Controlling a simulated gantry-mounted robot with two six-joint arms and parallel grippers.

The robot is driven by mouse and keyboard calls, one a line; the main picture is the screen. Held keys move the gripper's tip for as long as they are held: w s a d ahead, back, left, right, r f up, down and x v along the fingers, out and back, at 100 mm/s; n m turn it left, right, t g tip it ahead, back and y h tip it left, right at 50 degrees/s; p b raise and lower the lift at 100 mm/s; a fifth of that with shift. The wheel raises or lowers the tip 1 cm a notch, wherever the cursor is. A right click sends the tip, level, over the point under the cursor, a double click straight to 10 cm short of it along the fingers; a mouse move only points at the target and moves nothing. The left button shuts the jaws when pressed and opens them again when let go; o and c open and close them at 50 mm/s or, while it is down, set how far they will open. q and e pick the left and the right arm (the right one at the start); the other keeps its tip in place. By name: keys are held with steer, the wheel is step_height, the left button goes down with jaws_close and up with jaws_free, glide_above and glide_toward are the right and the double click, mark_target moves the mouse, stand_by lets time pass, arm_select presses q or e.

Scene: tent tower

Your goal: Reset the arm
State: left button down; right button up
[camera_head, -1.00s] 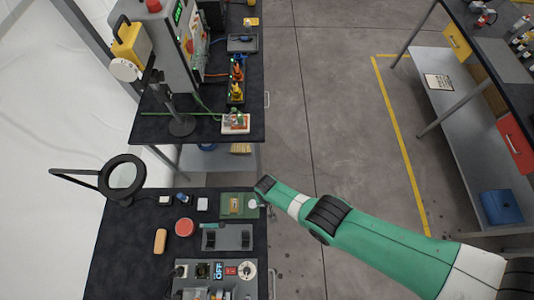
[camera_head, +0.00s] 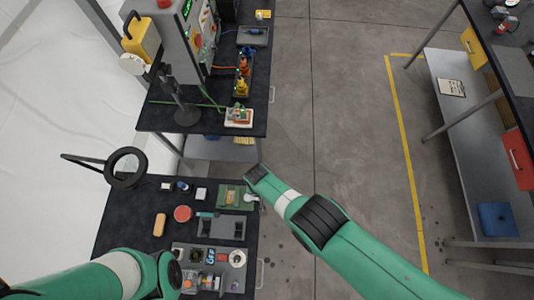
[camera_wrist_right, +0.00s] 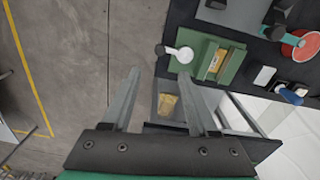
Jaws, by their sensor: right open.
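My right arm (camera_head: 335,225) reaches in from the lower right of the head view, its wrist beside the right edge of the near bench. In the right wrist view my right gripper (camera_wrist_right: 160,73) is open with nothing between its fingers. Its fingertips point toward the bench edge, near a green board (camera_wrist_right: 208,62) and a white round piece (camera_wrist_right: 184,55). My left arm (camera_head: 95,278) comes in at the lower left over the front of the bench. Its fingers do not show clearly.
The near bench (camera_head: 130,215) holds a magnifier (camera_head: 109,167), a red round dish (camera_head: 183,213), an orange block (camera_head: 159,224) and a grey fixture (camera_head: 225,227). A second bench with a control box stands behind. The floor (camera_head: 345,110) to the right is clear.

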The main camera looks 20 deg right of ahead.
stand_by(0.4)
